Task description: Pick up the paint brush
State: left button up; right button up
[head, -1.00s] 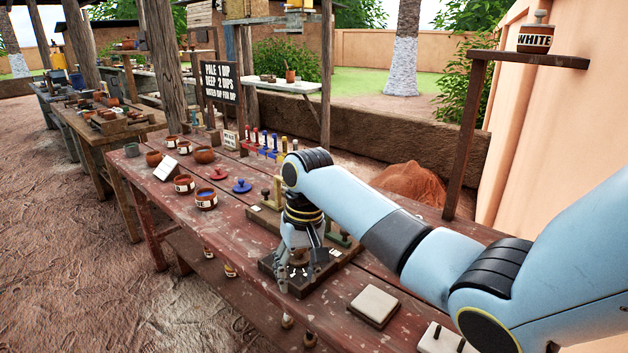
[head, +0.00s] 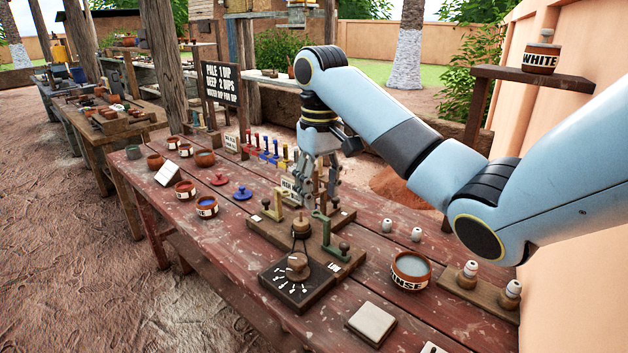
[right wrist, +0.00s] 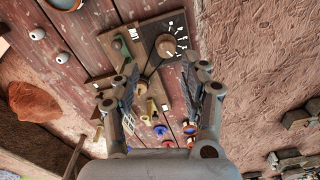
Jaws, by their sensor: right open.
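I cannot pick out a paint brush for certain in either view. A row of upright tools with red, blue and yellow handles (head: 266,148) stands at the back of the bench in the head view; whether they are brushes is too small to tell. My right gripper (head: 326,196) hangs fingers-down above the wooden fixture (head: 285,235), with its fingers apart and nothing seen between them. In the right wrist view my right gripper (right wrist: 157,78) is also open, with the fixture's dark dial board (right wrist: 176,40) beyond the fingers. My left gripper is out of view.
A RINSE bowl (head: 411,270), a pale tile (head: 371,323) and two white-topped pegs (head: 467,275) are on the right of the bench. Several small pots (head: 185,189) and coloured lids (head: 242,193) are on the left. A shelf with a WHITE jar (head: 542,57) stands at the upper right.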

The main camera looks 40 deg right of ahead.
aim_at(315, 179)
jog(key=i+l, duration=0.65)
jog(key=l, duration=0.2)
